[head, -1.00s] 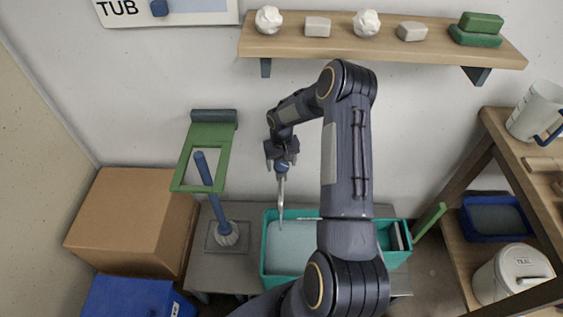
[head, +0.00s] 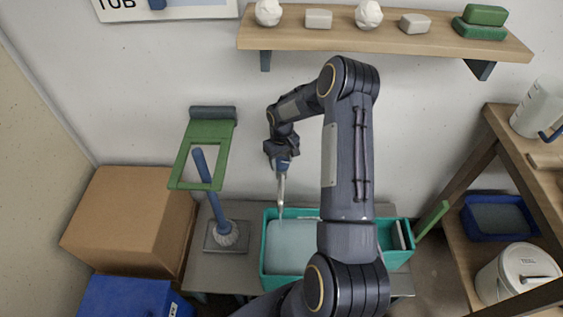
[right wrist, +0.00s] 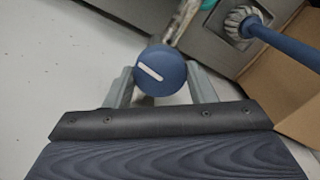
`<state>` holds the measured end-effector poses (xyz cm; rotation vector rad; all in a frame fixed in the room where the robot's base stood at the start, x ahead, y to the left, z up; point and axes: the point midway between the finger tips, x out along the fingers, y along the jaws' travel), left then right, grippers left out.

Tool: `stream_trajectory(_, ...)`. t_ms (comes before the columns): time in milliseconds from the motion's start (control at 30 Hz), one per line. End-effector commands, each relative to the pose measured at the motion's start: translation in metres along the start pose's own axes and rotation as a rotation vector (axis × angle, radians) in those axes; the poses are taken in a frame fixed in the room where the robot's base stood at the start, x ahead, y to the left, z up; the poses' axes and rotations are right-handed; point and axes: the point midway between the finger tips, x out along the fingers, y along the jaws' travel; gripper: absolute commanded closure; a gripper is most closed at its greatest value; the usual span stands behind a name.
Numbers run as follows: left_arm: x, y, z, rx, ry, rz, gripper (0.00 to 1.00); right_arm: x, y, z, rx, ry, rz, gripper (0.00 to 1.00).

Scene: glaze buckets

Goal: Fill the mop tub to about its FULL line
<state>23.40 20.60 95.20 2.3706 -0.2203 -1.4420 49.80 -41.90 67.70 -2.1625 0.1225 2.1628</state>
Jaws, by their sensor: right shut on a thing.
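The teal mop tub (head: 266,243) stands on a grey bench at the bottom centre of the head view. It holds pale blue-grey liquid (head: 290,245). My arm covers part of the tub, and I cannot make out a FULL line. My right gripper (head: 281,158) is over the tub's back edge, shut on a round blue knob (right wrist: 161,72) with a white bar mark, seen between the fingers in the right wrist view. A pale, slim spout or stream (head: 281,190) runs down below the knob toward the tub. My left gripper is not in view.
A blue-handled brush (head: 212,195) stands on the bench left of the tub. A cardboard box (head: 130,215) and a blue bin (head: 130,298) are at left. A wooden rack (head: 505,125) with a white pitcher (head: 540,108) is at right. A shelf (head: 380,38) hangs above.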

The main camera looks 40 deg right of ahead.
Motion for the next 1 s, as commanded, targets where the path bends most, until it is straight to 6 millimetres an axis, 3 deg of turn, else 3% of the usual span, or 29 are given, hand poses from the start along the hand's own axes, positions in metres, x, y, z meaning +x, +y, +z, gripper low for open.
stream_trajectory(367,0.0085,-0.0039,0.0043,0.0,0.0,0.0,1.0,0.0001,0.0003,0.0,-0.183,0.0,0.001,0.73)
stream_trajectory(900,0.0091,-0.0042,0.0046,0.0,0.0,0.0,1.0,-0.0006,0.0004,0.0,-0.217,0.0,0.001,0.73)
stream_trajectory(933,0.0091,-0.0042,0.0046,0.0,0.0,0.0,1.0,-0.0006,0.0004,0.0,-0.217,0.0,0.001,0.47)
stream_trajectory(1000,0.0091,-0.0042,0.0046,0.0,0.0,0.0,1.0,-0.0006,0.0004,-0.0001,-0.216,0.0,0.001,0.38)
